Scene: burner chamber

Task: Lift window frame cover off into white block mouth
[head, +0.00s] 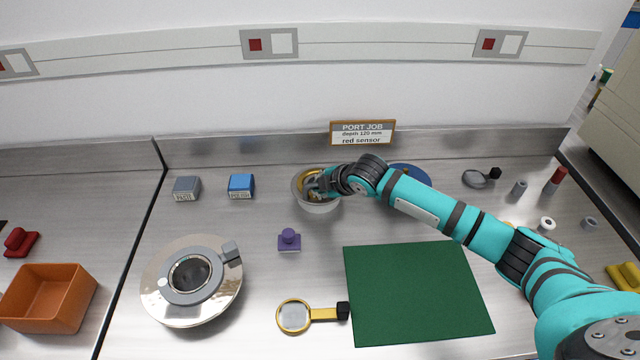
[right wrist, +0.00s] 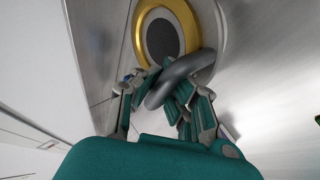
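A round whitish block (head: 318,207) stands near the back wall, with a yellow ring (head: 308,180) in its top. In the right wrist view the yellow ring (right wrist: 139,42) surrounds a dark mesh disc (right wrist: 162,38). My right gripper (head: 322,184) is over this block and hides part of its mouth. In the right wrist view the fingers of my right gripper (right wrist: 172,88) are closed around a thick grey ring (right wrist: 196,63), tilted in front of the block. A silver disc (head: 160,307) with a grey window frame (head: 183,297) lies at front left. My left gripper is not in view.
Blue (head: 241,185) and grey (head: 187,188) blocks stand left. A sign (head: 362,132) stands behind. An orange bin (head: 50,310) is far left.

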